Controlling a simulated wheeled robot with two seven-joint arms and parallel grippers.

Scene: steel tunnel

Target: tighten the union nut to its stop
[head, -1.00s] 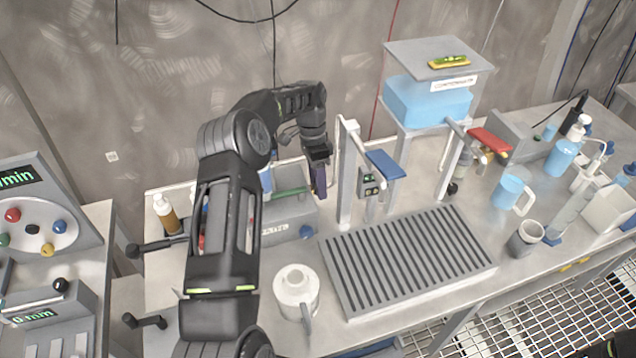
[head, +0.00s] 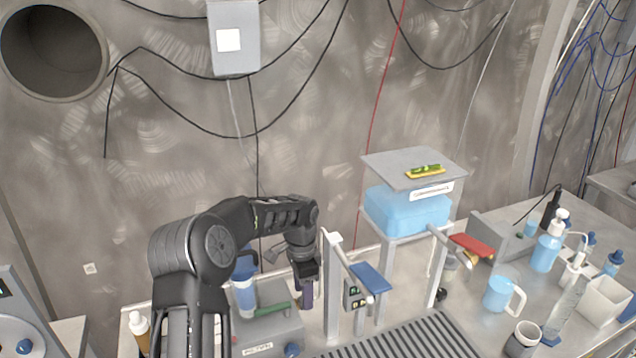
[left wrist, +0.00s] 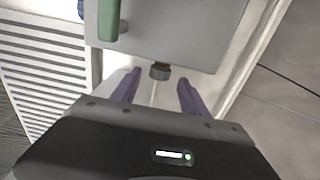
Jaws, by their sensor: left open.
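A small dark round fitting (left wrist: 160,71), which may be the union nut, shows at the edge of a grey box in the left wrist view. A thin pale line runs down from it. My left gripper (left wrist: 158,93) is open, with its two purple fingers apart on either side of the line, just short of the fitting. In the head view my left gripper (head: 306,290) points down beside the grey box with a green handle (head: 268,309). The fitting is not clear there, being hidden or too small. My right gripper is not in view.
A grey post (head: 332,290) and a blue-topped stand (head: 370,278) are close right of the gripper. A slotted drain tray (head: 425,343) lies in front. A blue tank (head: 408,212) stands behind; a mug (head: 503,295) and bottles are to the right.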

